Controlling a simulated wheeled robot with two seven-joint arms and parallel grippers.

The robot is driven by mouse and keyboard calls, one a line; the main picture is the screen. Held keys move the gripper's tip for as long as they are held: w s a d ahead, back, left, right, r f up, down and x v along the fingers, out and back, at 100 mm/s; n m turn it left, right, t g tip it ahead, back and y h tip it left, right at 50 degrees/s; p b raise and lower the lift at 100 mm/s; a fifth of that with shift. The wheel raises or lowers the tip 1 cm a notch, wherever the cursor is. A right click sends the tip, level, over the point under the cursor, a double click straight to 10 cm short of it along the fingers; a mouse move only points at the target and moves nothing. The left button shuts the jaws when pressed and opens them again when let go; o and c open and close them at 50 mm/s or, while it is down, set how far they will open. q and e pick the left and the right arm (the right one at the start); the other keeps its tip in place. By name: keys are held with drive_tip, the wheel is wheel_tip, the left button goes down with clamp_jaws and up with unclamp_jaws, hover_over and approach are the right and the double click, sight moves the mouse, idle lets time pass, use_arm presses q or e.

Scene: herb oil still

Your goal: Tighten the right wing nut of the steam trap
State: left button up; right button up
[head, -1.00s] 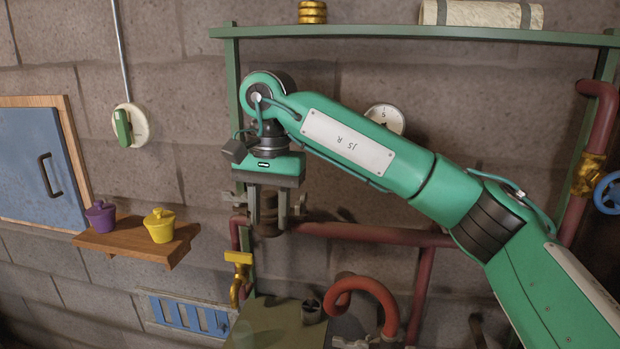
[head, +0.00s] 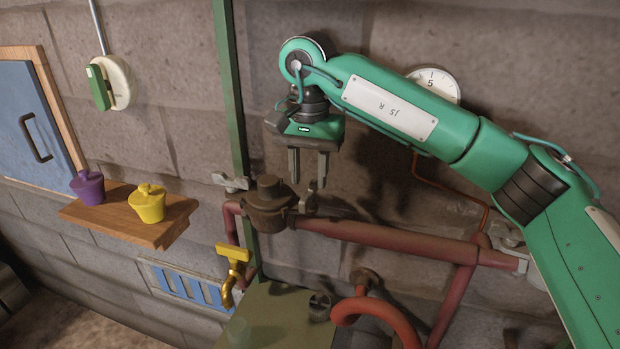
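The steam trap (head: 266,206) is a dark brown metal body on the red pipe, with a round cap on top. Its left wing nut (head: 230,183) is grey and sits at the upper left of the body. The right wing nut (head: 309,200) is grey and sits at the body's right side, partly close behind the fingertips. My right gripper (head: 308,182) points down with its two fingers apart and nothing between them. Its tips appear just above the right wing nut; I cannot tell whether they touch it. My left gripper is not in view.
Red pipes (head: 390,238) run right from the trap and curve below it. A yellow tap (head: 233,254) hangs lower left. A green post (head: 228,90) stands behind. A wooden shelf (head: 125,222) holds purple and yellow pots. A gauge (head: 437,83) is behind my arm.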

sight(309, 189)
wheel_tip(309, 189, down, 2)
drive_tip(key=shift+w+d+f, duration=0.1)
drive_tip(key=shift+w+f, duration=0.05)
drive_tip(key=shift+f+p, duration=0.25)
drive_tip(key=shift+p, duration=0.05)
drive_tip(key=shift+f, duration=0.1)
drive_tip(key=shift+c, duration=0.6)
clamp_jaws()
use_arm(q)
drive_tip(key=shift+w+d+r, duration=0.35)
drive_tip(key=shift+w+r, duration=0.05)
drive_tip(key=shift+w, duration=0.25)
